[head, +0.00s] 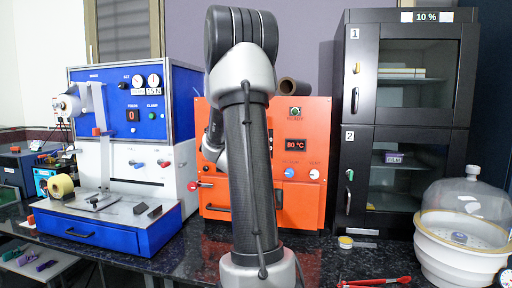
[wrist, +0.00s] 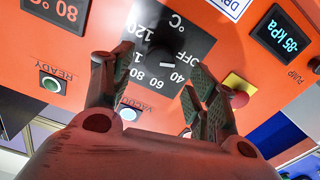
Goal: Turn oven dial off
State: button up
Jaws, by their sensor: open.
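The orange oven (head: 300,215) stands at the back middle of the counter in the head view, partly covered by my arm. Its dial (wrist: 158,57) is a dark round knob on a black scale plate marked OFF, 40, 60, 80 and up to 120, seen tilted in the wrist view. A short white mark on the knob lies near the OFF and 40 labels; its exact setting is unclear. My gripper (wrist: 158,88) is open and empty, with one finger to each side of the dial. Contact cannot be told. In the head view my arm hides the dial and gripper.
The oven's 80 °C display (head: 295,144) is lit. In the wrist view a red button on yellow (wrist: 238,92) sits close to the right finger, and a VACUUM button (wrist: 127,114) near the left one. A black cabinet (head: 400,120) stands right of the oven.

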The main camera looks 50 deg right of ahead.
jog(key=v, duration=0.7)
jog(key=shift+a, duration=0.1)
jog(key=w+a+f+n+t+y, duration=0.1)
jog(key=w+a+f+y, duration=0.3)
jog(key=f+y, duration=0.3)
jog(key=s+a+f+n+y, duration=0.1)
jog(key=a+f+y, duration=0.2)
jog(key=a, duration=0.2)
jog(key=a+f+n+y, duration=0.1)
jog(key=a+f+y, duration=0.15)
jog(key=a, duration=0.25)
jog(key=s+a+r+n+g+y, duration=0.1)
jog(key=s+a+r+n+g, duration=0.1)
jog(key=s+a, duration=0.7)
jog(key=s+a+r+n+g+y, duration=0.2)
jog(key=s+a+n, duration=0.3)
jog(key=s+a, duration=0.4)
jog(key=shift+s+r+g, duration=0.5)
jog(key=shift+s+r, duration=0.05)
jog(key=shift+s, duration=0.4)
